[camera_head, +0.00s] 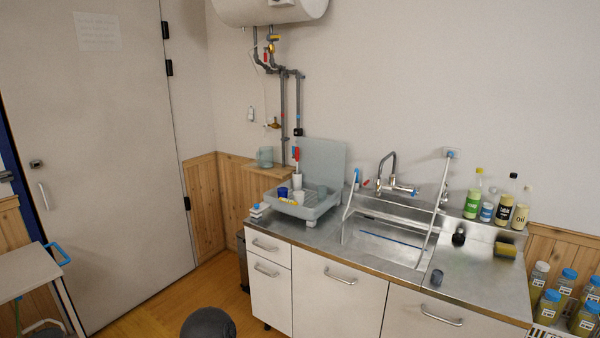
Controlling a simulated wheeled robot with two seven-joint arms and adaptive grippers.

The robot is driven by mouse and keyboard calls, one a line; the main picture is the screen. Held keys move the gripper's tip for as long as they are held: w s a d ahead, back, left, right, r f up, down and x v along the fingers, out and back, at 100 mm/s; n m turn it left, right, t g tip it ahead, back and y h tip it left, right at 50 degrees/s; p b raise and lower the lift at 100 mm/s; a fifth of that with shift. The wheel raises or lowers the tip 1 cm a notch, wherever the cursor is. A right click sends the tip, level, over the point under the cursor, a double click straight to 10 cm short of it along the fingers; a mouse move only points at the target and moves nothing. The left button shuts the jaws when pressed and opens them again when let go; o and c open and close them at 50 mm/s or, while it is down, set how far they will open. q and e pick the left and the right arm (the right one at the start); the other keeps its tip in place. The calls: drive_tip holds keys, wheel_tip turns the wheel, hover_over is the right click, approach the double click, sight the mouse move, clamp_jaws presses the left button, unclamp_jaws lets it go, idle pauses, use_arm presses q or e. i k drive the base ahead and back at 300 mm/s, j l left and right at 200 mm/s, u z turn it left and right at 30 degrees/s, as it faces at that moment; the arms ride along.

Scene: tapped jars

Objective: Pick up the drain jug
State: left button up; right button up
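A translucent blue-grey jug (265,157), which looks like the drain jug, stands on a small wooden shelf (268,170) in the corner, left of the dish rack. It is small in the view, and its handle and contents cannot be made out. A brass tap (273,125) on the wall pipes is just above it. Neither of my grippers shows in the head view.
A grey dish rack (318,212) with cups stands on the left end of the steel counter. The sink (385,243) is in the middle; bottles (472,203) stand at the back right. A small table (25,275) is at the left. Floor before the door is clear.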

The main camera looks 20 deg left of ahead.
sight(264, 156)
drive_tip(key=i+j+u, duration=0.55)
drive_tip(key=u, duration=0.15)
drive_tip(key=i+j+u, duration=0.1)
drive_tip(key=i+u, duration=0.3)
drive_tip(key=i+j+u, duration=0.2)
drive_tip(key=i+u, duration=0.2)
drive_tip(key=i, duration=0.45)
drive_tip(key=i+u, duration=0.4)
drive_tip(key=i, duration=0.45)
drive_tip(key=i+z, duration=0.5)
drive_tip(key=i+j+z, duration=0.2)
drive_tip(key=z, duration=0.3)
drive_tip(key=i+j+z, duration=0.3)
drive_tip(key=z, duration=0.15)
drive_tip(key=i, duration=0.05)
